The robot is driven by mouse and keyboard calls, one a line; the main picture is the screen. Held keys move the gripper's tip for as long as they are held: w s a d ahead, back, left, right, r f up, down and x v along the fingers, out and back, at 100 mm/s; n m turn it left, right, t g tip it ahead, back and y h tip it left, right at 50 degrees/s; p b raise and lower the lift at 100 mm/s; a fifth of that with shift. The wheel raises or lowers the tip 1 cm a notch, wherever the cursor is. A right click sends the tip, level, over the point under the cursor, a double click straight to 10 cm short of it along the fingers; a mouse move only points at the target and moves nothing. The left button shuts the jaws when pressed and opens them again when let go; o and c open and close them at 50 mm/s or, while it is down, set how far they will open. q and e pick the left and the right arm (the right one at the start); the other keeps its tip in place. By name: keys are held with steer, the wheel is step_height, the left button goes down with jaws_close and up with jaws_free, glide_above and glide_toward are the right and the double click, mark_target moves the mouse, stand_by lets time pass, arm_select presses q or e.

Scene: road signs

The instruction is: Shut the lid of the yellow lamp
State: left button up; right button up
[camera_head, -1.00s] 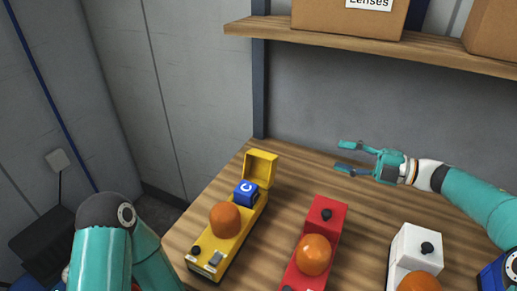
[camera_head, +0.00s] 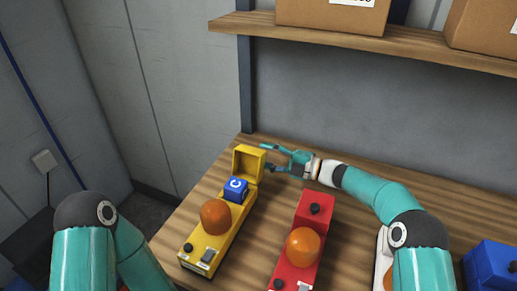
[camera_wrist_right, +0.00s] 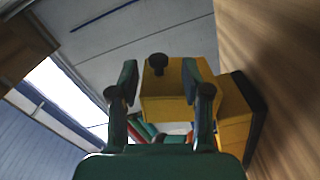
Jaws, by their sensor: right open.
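The yellow lamp (camera_head: 225,235) stands on the wooden table at the left, with an orange dome and a blue battery (camera_head: 236,188) in its open compartment. Its lid (camera_head: 248,163) stands up, open, at the lamp's far end. My right gripper (camera_head: 268,158) is open at the lid's right side, fingers pointing left. In the right wrist view the lid (camera_wrist_right: 168,105), with a black knob, shows ahead between the open fingers (camera_wrist_right: 158,80); I cannot tell whether they touch it. My left arm shows at the lower left, its gripper out of view.
A red lamp (camera_head: 303,245) stands to the right of the yellow one. A white lamp (camera_head: 381,262) is mostly hidden behind my right arm. A blue box (camera_head: 490,267) is at the right edge. A shelf (camera_head: 300,32) with cardboard boxes hangs above the table.

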mark_target(255, 152)
steer(key=shift+p+x, duration=0.3)
steer(key=shift+x, duration=1.65)
steer(key=shift+c, duration=0.4)
jaws_close()
steer(key=shift+f, duration=0.1)
